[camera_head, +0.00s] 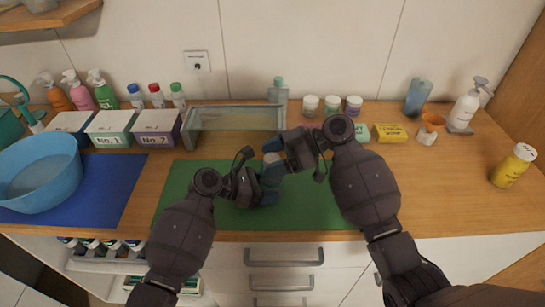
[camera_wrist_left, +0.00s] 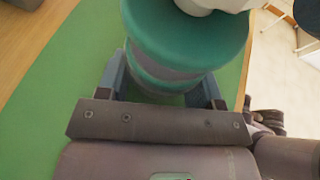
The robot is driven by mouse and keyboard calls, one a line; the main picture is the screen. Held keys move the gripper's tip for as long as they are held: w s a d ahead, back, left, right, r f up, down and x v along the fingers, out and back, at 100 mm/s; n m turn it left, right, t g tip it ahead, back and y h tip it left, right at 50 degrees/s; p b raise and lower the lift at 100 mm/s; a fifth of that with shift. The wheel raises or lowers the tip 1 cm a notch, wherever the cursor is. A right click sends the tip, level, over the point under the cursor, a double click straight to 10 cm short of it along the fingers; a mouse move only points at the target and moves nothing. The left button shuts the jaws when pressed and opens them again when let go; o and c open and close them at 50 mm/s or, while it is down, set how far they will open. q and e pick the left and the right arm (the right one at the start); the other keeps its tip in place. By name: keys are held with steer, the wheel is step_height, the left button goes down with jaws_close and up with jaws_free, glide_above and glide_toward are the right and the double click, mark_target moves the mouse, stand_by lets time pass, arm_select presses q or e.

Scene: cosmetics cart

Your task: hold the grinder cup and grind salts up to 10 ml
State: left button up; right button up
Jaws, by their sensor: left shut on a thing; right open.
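The grinder cup (camera_wrist_left: 180,50) shows in the left wrist view as a round teal and grey body, seen close up. My left gripper (camera_wrist_left: 163,88) is shut on it, with one finger on each side. In the head view my left gripper (camera_head: 264,190) is low over the green mat, and the cup is mostly hidden between the two grippers. My right gripper (camera_head: 273,158) is open beside the upper end of the cup. I cannot tell whether it touches the cup. A white part (camera_wrist_left: 208,5) sits at the cup's top. The salt level cannot be seen.
The green mat (camera_head: 180,190) lies beneath the grippers. A glass-like box (camera_head: 235,118) stands behind. Labelled boxes (camera_head: 110,125) and a blue basin (camera_head: 40,175) are at left. Small jars (camera_head: 332,104), a yellow box (camera_head: 390,133) and a yellow bottle (camera_head: 513,166) are at right.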

steer(key=c, duration=0.9)
steer(key=shift+c, duration=0.2)
steer(key=m+t, duration=0.3)
steer(key=t, duration=0.1)
steer(key=shift+m, duration=0.3)
steer(key=shift+m+t+h, duration=1)
steer(key=shift+m+t, duration=0.9)
steer(key=shift+t, duration=0.3)
steer(key=o, duration=0.9)
